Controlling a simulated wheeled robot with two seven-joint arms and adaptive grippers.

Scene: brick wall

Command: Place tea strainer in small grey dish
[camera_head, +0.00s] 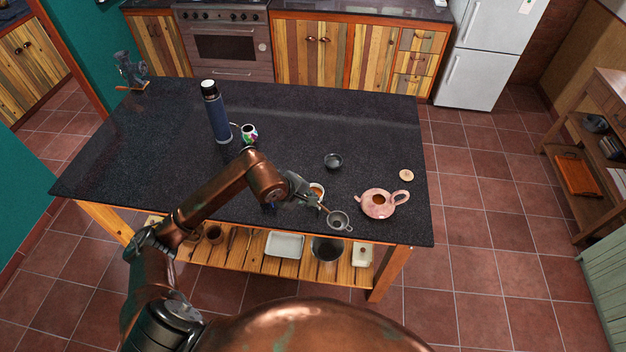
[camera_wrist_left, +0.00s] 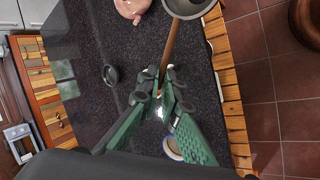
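The tea strainer has a round grey bowl (camera_head: 340,219) and a brown handle (camera_wrist_left: 170,45). My left gripper (camera_head: 314,203) is shut on the handle's end; its green fingers (camera_wrist_left: 160,92) show in the left wrist view. The strainer's bowl reaches to the right, by the table's front edge, in front of the teapot. The small grey dish (camera_head: 333,161) sits on the dark tabletop, farther back than my gripper, and looks empty. It also shows in the left wrist view (camera_wrist_left: 110,75), left of my fingers. My right gripper is not in view.
A pink teapot (camera_head: 376,205) with its lid (camera_head: 406,175) off stands at the right. A cup (camera_head: 317,187) is close behind my left gripper. A blue flask (camera_head: 217,118) and a patterned mug (camera_head: 249,132) stand farther left. The tabletop around the dish is clear.

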